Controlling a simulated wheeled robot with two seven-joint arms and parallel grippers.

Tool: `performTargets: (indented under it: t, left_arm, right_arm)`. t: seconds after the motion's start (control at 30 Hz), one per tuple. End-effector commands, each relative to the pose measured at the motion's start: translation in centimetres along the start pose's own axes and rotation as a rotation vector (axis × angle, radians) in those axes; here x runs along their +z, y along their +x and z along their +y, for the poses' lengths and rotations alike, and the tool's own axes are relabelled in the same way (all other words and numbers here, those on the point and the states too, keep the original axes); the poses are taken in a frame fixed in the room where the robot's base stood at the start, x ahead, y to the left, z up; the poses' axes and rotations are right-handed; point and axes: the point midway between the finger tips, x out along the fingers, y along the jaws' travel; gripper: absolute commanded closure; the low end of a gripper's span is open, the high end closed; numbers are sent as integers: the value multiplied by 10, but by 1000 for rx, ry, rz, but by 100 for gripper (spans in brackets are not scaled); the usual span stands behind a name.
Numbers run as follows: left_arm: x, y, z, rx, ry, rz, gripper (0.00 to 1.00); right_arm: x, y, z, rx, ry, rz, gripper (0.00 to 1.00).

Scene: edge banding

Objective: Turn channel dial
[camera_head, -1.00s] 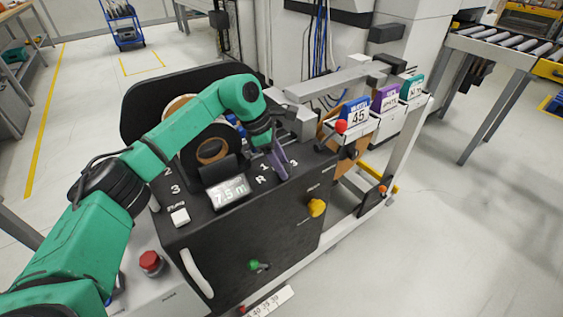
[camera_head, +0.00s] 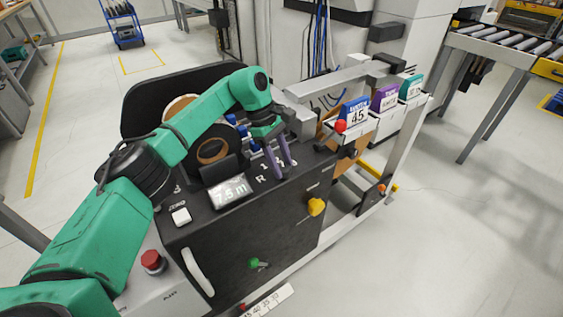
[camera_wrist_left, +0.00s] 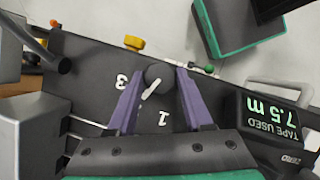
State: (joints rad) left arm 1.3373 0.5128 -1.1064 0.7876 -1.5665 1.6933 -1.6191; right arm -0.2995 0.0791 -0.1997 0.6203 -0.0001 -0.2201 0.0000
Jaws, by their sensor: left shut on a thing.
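The channel dial (camera_wrist_left: 158,76) is a round black knob with a white pointer line, on the black top panel. In the left wrist view it sits between the two purple fingers of my left gripper (camera_wrist_left: 159,73), which is shut on it. White marks 3 and 1 show beside the dial; the pointer's lower end lies between them. In the head view my left gripper (camera_head: 278,172) reaches down to the panel from above, and its fingers mostly hide the dial. My right gripper is not in view.
The black machine (camera_head: 255,230) carries a display (camera_head: 230,191) reading 7.5 m, a white ZERO button (camera_head: 181,217), a yellow knob (camera_head: 316,206) and a green-handled control (camera_head: 257,264). A red button (camera_head: 152,261) stands at left.

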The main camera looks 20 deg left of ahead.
Motion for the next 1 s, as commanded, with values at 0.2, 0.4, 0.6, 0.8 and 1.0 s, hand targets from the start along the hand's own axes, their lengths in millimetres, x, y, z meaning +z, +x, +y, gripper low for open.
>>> performTargets:
  t: [0.2,0.4,0.6,0.8,1.0]
  left_arm:
    - [0,-1,0,3,0,1,100]
    - [0,-1,0,2,0,1,19]
    - [0,0,0,1,0,1,19]
    - [0,-10,1,2,0,1,19]
    - [0,-57,1,7,-2,1,19]
  right_arm:
    - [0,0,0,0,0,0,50]
    - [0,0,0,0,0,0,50]
    - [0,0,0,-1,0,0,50]
    - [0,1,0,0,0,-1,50]
    - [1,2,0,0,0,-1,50]
